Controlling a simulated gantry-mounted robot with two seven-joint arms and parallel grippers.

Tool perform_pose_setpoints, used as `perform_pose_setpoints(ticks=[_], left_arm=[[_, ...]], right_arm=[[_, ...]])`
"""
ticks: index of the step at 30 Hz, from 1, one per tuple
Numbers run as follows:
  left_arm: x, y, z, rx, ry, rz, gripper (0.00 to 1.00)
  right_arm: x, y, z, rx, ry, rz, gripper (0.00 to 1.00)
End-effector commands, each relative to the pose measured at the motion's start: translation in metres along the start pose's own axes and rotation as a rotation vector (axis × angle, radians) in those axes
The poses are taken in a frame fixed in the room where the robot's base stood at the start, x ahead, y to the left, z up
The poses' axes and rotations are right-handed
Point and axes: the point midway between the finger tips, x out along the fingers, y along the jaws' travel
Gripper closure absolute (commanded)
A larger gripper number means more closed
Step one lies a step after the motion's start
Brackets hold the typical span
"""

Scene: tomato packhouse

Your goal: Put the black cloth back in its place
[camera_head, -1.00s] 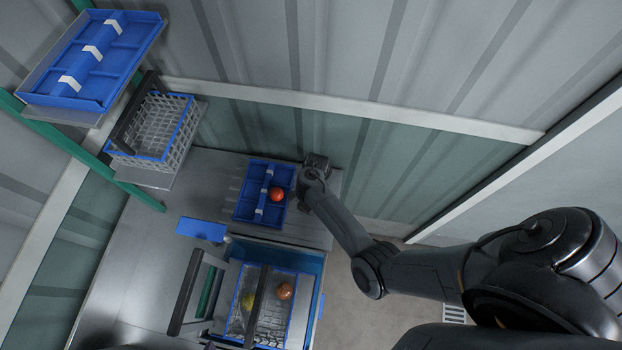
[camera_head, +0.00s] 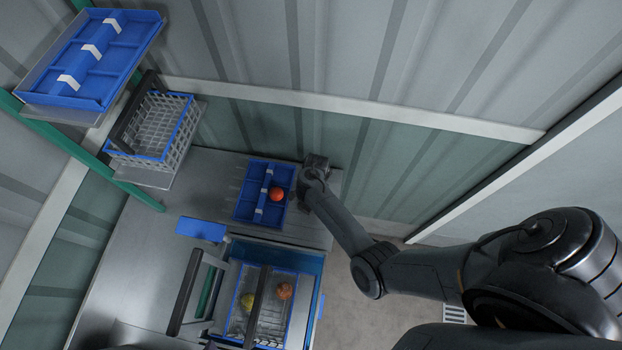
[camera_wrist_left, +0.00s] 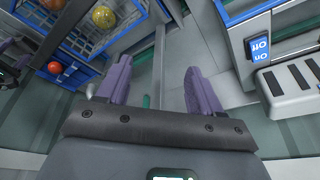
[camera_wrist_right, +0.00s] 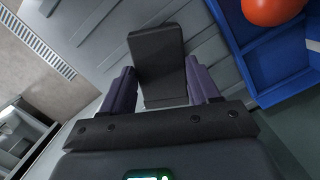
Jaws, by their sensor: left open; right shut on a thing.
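The black cloth (camera_wrist_right: 158,62) looks like a dark flat block in the right wrist view. My right gripper (camera_wrist_right: 163,88) is shut on it, with a purple finger on each side. In the head view the cloth (camera_head: 316,161) is at the end of my right arm, over the grey metal surface just right of a blue tray (camera_head: 243,216). Whether the cloth touches the surface is unclear. My left gripper (camera_wrist_left: 158,85) is open and empty in the left wrist view, and I cannot make it out in the head view.
The tray holds a red tomato (camera_head: 277,194). Below it, a blue-rimmed crate (camera_head: 238,292) holds a yellow and an orange fruit, with a dark bar across it. A wire basket (camera_head: 183,140) and another blue tray (camera_head: 140,52) sit at upper left. An on/off switch (camera_wrist_left: 259,48) shows in the left wrist view.

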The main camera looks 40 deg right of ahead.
Motion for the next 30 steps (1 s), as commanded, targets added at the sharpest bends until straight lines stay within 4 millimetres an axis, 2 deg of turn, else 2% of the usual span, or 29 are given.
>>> perform_pose_setpoints(ticks=[3,4,9,15,19,30], left_arm=[[0.0016,-0.0008,0.0007,0.003,0.000,-0.003,0.34],[0.0012,-0.0010,0.0006,0.004,-0.001,-0.003,0.34],[0.0012,-0.0024,0.0010,0.010,-0.002,-0.008,0.34],[0.0012,-0.0028,0.0011,0.012,-0.002,-0.009,0.34],[0.0013,-0.0027,0.0011,0.011,-0.002,-0.009,0.34],[0.0012,-0.0001,0.0005,0.001,-0.001,0.000,0.34]], right_arm=[[0.0029,0.0000,-0.0002,0.000,-0.001,0.000,0.64],[0.0025,-0.0001,-0.0001,0.000,-0.001,0.000,0.36],[0.0022,-0.0001,-0.0002,0.000,0.000,0.000,0.10],[0.0021,-0.0001,-0.0002,0.000,0.000,0.000,0.10],[0.0022,0.0000,-0.0002,0.000,0.000,0.000,0.27],[0.0021,-0.0001,-0.0003,0.000,0.000,0.000,0.27]])
